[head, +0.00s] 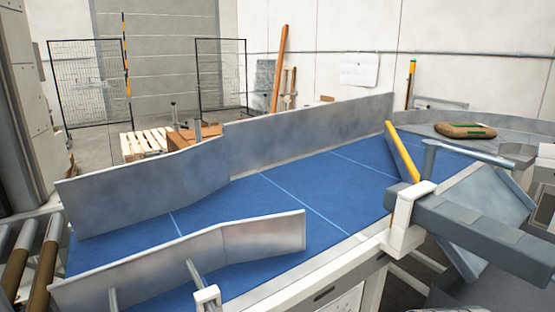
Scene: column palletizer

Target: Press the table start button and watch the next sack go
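A brown sack (465,130) with green marks lies flat on a grey surface at the back right, beyond the blue belt table (290,205). The blue table runs between grey metal side guards (310,130) and is bare of sacks. A yellow bar (402,152) slants over its right end. A white bracket (405,222) stands at its near right edge, against a thick grey beam (490,235). I cannot make out a start button. My gripper is not recognisable in this view.
Rollers (35,262) lie at the lower left. A pallet (147,143) stands on the floor behind the guards, near mesh fence panels (90,85). A near guard (180,262) and the beam crowd the front. The air above the belt's middle is clear.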

